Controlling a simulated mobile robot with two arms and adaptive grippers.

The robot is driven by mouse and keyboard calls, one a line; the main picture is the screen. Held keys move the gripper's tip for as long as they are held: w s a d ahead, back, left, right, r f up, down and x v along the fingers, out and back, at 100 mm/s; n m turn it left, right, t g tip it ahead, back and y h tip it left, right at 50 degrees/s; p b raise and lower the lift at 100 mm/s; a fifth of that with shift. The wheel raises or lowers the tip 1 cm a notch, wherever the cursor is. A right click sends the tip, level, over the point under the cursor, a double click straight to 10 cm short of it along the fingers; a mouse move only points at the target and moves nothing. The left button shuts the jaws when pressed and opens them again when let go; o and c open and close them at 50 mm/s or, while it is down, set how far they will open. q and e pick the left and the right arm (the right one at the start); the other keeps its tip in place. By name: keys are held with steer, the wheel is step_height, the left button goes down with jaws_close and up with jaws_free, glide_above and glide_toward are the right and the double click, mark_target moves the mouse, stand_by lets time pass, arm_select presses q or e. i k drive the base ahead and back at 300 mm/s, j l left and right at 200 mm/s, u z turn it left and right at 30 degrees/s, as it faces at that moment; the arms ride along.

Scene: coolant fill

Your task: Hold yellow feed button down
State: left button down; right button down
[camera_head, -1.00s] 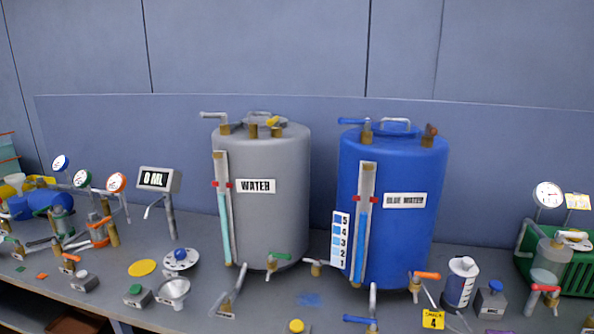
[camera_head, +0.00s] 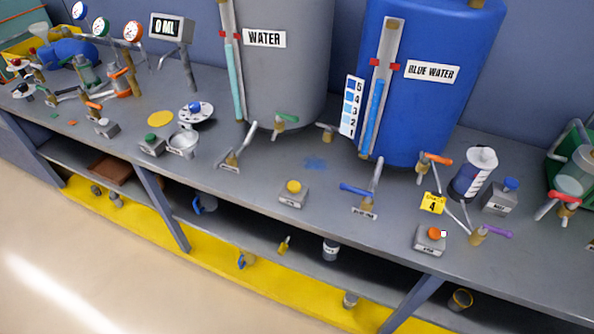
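The yellow feed button (camera_head: 294,187) sits on top of a small grey box (camera_head: 292,199) near the front edge of the bench, below and between the two tanks. The button stands clear, with nothing touching it. The label on its box is too small to read. Neither my left nor my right gripper is in the head view.
The grey WATER tank (camera_head: 285,70) and the BLUE WATER tank (camera_head: 430,90) stand behind the button. An orange-button box (camera_head: 430,240) and a yellow tag (camera_head: 433,203) are farther right.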

mark_target(295, 187)
steer(key=i+l+u, duration=0.15)
steer(key=l+u, duration=0.2)
steer(key=l, duration=0.5)
steer(key=l+u, duration=0.4)
steer(key=l, duration=0.45)
